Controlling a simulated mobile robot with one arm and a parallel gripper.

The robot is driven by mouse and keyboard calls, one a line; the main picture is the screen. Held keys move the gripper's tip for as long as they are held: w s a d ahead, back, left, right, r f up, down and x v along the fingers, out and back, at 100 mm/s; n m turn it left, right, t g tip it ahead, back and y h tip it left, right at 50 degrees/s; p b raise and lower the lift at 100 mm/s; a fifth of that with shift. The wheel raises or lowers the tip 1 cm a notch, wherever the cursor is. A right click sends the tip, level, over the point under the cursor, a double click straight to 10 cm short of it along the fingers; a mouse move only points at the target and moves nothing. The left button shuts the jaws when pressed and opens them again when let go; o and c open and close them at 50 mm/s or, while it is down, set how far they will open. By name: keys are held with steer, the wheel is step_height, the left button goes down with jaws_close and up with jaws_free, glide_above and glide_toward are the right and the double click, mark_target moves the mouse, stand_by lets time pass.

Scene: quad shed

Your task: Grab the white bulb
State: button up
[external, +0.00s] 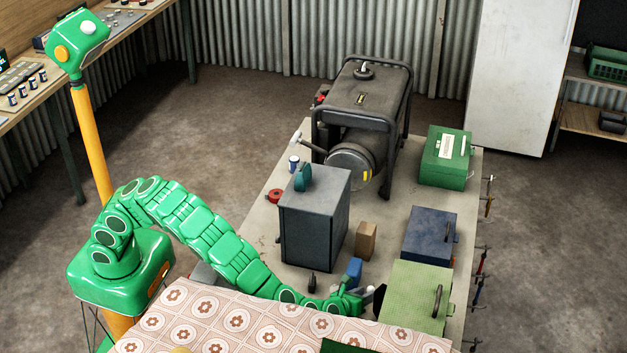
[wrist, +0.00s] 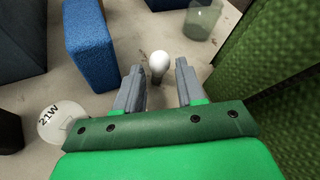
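The white bulb (wrist: 159,62) shows in the wrist view, just ahead of and between the fingertips of my gripper (wrist: 160,74). It has a rounded white head, with a narrower, darker base pointing toward me. The grey fingers are spread, with a visible gap on each side of the bulb. In the external view my gripper (external: 358,294) is low at the table's near part, beside the pale green box (external: 412,300); the bulb cannot be made out clearly there.
A blue block (wrist: 90,45) stands close left of the fingers, and a textured green wall (wrist: 270,50) rises close on the right. A round whitish item marked 21W (wrist: 60,122) lies at lower left. A translucent cup-like item (wrist: 203,18) is beyond the bulb. A dark grey box (external: 315,215) stands behind.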

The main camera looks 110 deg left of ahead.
steer(key=shift+x, duration=1.9)
steer(key=c, duration=0.5)
steer(key=shift+c, duration=0.2)
